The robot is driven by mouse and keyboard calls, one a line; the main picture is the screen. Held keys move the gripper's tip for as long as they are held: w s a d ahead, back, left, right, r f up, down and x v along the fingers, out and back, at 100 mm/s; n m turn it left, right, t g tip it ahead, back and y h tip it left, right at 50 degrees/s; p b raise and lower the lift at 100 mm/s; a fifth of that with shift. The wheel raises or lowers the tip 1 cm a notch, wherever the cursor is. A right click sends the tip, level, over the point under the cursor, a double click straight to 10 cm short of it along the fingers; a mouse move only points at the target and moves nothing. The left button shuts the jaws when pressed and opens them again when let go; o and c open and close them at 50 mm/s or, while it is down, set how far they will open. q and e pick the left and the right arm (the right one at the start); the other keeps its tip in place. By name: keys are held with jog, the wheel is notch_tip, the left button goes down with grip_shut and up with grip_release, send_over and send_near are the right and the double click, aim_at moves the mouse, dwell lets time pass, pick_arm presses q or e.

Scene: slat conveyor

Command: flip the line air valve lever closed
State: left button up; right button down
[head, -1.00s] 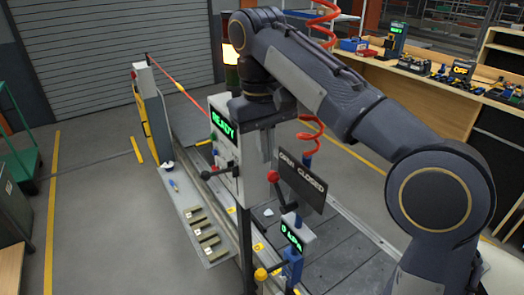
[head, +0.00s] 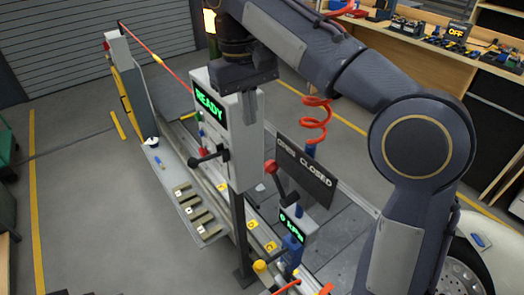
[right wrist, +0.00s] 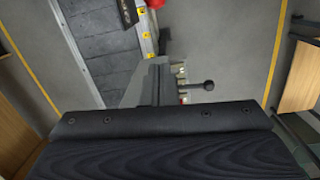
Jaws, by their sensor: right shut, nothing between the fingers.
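The air valve lever (head: 279,184) has a red knob and a dark stem. It leans up and left in front of a black sign (head: 306,172) reading OPEN CLOSED, with its knob near the OPEN side. Below it is a blue valve body (head: 292,250) with a small green readout that seems to show 0 kPa. My right gripper (head: 249,112) points down, shut and empty, above and left of the lever and apart from it, overlapping the READY box in the head view. Its fingers also show in the right wrist view (right wrist: 155,82). My left gripper is out of view.
A grey control box (head: 240,150) with a READY display and a black-knobbed handle (head: 208,160) stands left of the lever. A red coiled hose (head: 316,120) hangs behind. The conveyor's dark slats (head: 340,235) lie beyond. Open floor lies to the left.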

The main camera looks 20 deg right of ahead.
aim_at(278, 182)
jog(key=s+d+f, duration=0.1)
jog(key=s+f, duration=0.3)
jog(key=f, duration=0.3)
jog(key=shift+s+d+f, duration=0.2)
jog(key=shift+b, duration=0.3)
